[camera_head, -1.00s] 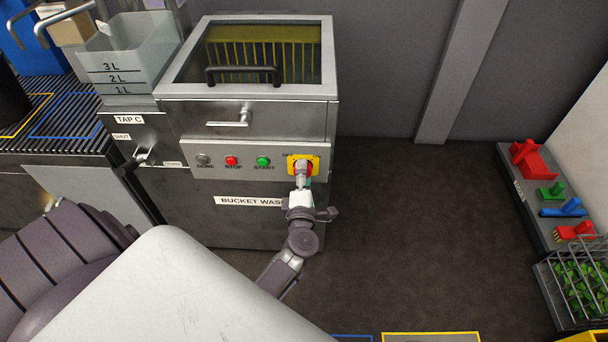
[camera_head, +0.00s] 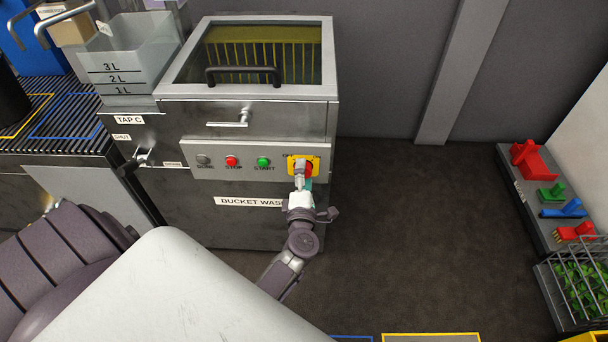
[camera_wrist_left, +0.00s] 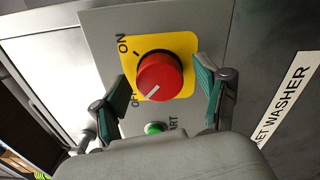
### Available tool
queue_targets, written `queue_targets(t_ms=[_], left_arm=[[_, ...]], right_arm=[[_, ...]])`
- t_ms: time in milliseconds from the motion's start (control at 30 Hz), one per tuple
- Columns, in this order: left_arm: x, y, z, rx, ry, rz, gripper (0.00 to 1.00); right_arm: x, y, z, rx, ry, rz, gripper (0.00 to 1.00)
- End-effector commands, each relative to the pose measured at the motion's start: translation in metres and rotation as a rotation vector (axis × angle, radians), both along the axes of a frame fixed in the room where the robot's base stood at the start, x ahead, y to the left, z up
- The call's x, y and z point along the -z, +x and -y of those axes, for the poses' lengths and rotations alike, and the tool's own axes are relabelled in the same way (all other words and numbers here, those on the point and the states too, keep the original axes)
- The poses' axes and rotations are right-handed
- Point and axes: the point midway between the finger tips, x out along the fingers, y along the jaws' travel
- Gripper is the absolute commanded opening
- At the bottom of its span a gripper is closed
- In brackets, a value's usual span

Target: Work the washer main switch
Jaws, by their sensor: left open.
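The washer main switch is a red rotary knob (camera_wrist_left: 160,76) on a yellow plate (camera_wrist_left: 184,44), with ON and OFF labels beside it. The knob's white line points toward the OFF side. In the head view the knob (camera_head: 308,168) sits at the right end of the washer's control panel (camera_head: 222,147), partly covered by my gripper. My left gripper (camera_head: 301,178) is in front of the switch. In the left wrist view its open fingers (camera_wrist_left: 163,90) stand on either side of the knob, with visible gaps; I see no contact. My right gripper is not in view.
A green START button (camera_head: 263,161) and a red STOP button (camera_head: 232,161) are left of the switch. The dark floor (camera_head: 420,220) right of the washer is clear.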

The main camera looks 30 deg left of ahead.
Motion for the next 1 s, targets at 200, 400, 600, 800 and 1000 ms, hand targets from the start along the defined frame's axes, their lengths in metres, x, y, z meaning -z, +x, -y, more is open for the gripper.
queue_targets(t_ms=[200,400,600,800,1000], left_arm=[[0.0,-0.009,0.006,0.0,-0.001,0.001,0.74],[0.001,-0.042,0.026,0.001,-0.001,-0.003,0.74],[0.001,-0.078,0.047,0.001,-0.001,-0.003,0.74],[0.0,-0.098,0.06,-0.001,0.0,-0.002,0.74],[0.0,-0.103,0.063,0.0,0.0,0.0,0.74]], right_arm=[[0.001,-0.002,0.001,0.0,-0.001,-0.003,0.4],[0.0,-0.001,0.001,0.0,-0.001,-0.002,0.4],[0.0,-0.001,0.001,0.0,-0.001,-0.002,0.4],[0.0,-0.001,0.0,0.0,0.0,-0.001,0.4],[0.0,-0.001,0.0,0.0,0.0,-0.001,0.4]])
